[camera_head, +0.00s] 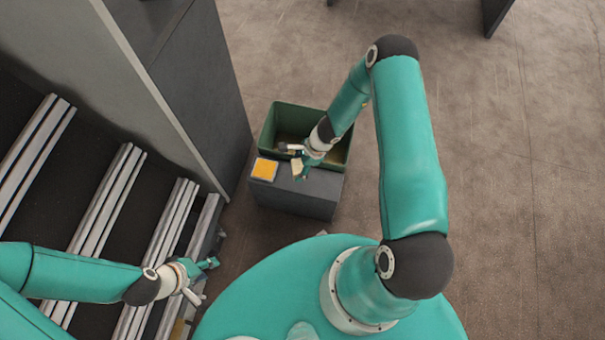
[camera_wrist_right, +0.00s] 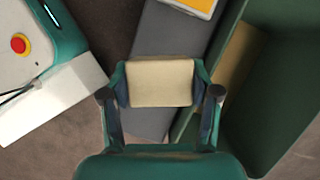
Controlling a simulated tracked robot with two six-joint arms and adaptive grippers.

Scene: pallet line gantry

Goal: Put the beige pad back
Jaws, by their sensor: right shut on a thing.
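The beige pad (camera_wrist_right: 160,82) is gripped between the two fingers of my right gripper (camera_wrist_right: 160,90) in the right wrist view. In the head view the pad (camera_head: 297,170) shows small at the tip of my right gripper (camera_head: 300,170), over the grey block by the green bin. The wrist view shows the grey block's top (camera_wrist_right: 166,45) behind the pad; the gap between them is unclear. My left gripper (camera_head: 211,264) is beside the roller line, away from the pad. Its fingers are too small to read.
A green bin (camera_head: 268,132) stands at the back of the grey block (camera_head: 290,200). An orange-yellow square with a pale border (camera_head: 264,169) lies on the block's left part. A tall grey cabinet (camera_head: 205,80) stands to the left. Open floor (camera_head: 530,150) lies at right.

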